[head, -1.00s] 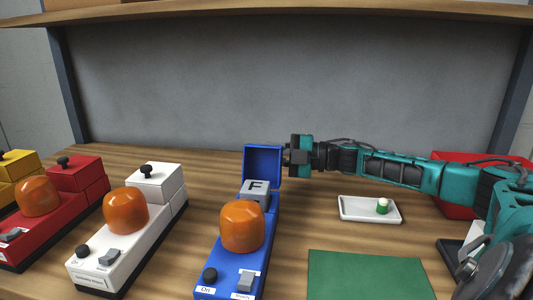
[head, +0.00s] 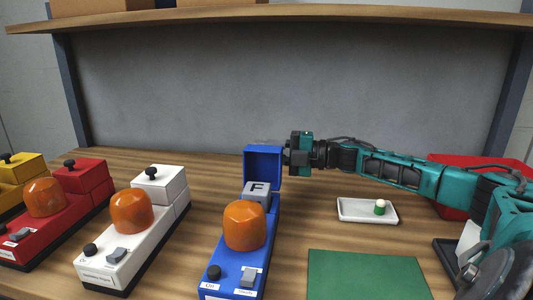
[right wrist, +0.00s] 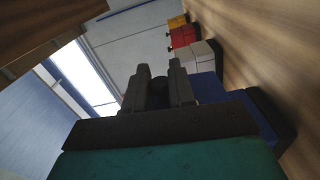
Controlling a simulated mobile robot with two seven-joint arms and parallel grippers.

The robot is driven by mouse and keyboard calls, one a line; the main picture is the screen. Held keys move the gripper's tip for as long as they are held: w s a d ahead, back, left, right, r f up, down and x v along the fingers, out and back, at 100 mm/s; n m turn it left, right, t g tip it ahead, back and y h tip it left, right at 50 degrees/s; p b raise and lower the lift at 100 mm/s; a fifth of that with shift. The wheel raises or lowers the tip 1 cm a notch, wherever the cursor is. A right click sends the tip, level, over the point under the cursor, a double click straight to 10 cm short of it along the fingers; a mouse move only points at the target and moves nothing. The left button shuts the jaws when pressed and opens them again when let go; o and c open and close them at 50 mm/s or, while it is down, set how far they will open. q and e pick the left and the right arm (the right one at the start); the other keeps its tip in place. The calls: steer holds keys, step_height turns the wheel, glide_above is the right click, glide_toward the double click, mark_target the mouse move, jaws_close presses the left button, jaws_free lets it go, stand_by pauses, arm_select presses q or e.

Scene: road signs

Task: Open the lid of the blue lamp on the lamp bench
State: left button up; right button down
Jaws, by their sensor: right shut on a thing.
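The blue lamp (head: 268,238) stands on the wooden bench, with an orange dome (head: 245,225) on top. Its blue lid (head: 263,158) is swung up and stands upright at the back, hollow side facing me. A grey block marked F (head: 256,190) shows in the uncovered compartment. My right gripper (head: 288,158) is at the lid's back right side, shut on the lid's dark knob. In the right wrist view the dark knob (right wrist: 158,91) shows between the fingers, with part of the blue lamp (right wrist: 208,88) beside them. My left gripper is not in view.
White (head: 130,235), red (head: 60,220) and yellow (head: 22,168) lamps stand to the left, lids down. On the right are a white tray (head: 352,211) with a small green-and-white item, a green mat (head: 365,275) and a red bin (head: 450,205). A shelf (head: 300,13) runs above.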

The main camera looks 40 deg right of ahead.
steer(key=c, duration=1.1)
jaws_free()
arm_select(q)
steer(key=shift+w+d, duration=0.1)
arm_select(e)
steer(key=shift+o, duration=0.4)
arm_select(q)
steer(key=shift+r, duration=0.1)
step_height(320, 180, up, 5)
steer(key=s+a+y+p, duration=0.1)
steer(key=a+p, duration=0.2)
steer(key=p, duration=0.6)
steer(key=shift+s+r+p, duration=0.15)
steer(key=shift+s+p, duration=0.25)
arm_select(e)
steer(key=v, duration=1.3)
